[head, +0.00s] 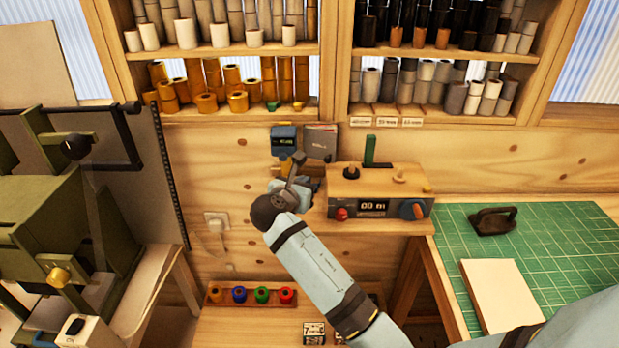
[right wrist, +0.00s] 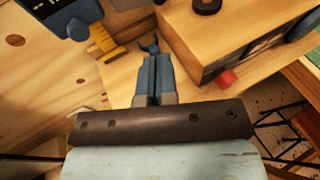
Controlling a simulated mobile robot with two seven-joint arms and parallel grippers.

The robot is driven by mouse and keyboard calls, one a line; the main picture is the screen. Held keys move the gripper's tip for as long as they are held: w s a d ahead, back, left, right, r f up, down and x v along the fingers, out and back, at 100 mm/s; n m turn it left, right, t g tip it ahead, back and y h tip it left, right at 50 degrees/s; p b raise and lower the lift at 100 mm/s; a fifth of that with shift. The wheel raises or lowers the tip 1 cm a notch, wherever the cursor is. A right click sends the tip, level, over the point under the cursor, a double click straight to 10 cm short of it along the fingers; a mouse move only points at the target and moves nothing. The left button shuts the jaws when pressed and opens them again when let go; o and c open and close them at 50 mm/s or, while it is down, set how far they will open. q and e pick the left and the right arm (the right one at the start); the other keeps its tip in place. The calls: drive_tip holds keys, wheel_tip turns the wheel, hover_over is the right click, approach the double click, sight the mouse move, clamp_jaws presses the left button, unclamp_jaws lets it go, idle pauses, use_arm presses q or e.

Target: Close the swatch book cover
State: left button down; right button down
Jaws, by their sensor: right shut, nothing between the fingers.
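A small dark grey booklet (head: 320,141) with faint lettering, which may be the swatch book, stands against the wooden wall behind the bench shelf. I cannot tell whether its cover is open, and its lower part is partly covered. My right gripper (head: 298,162) reaches up to just below and left of it, seemingly apart from it. In the right wrist view the blue fingers (right wrist: 155,78) are together with nothing between them, pointing over the wooden shelf. The booklet cannot be made out there. My left gripper is not in view.
A blue device (head: 284,138) hangs left of the booklet, with a yellow part (right wrist: 106,40) below it. A wooden control box (head: 380,190) stands close on the right. A green cutting mat (head: 452,228) lies farther right.

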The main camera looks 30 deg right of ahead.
sight(328, 162)
drive_tip(key=r+p+x, duration=0.1)
drive_tip(key=p+x, duration=0.1)
drive_tip(key=x, duration=1)
drive_tip(key=shift+w+d, duration=0.15)
drive_tip(key=shift+d, duration=0.2)
drive_tip(key=shift+d+r+p, duration=0.1)
drive_tip(key=shift+d+p, duration=0.4)
drive_tip(key=shift+p, duration=0.1)
drive_tip(key=shift+d, duration=0.1)
drive_tip(key=shift+f, duration=0.2)
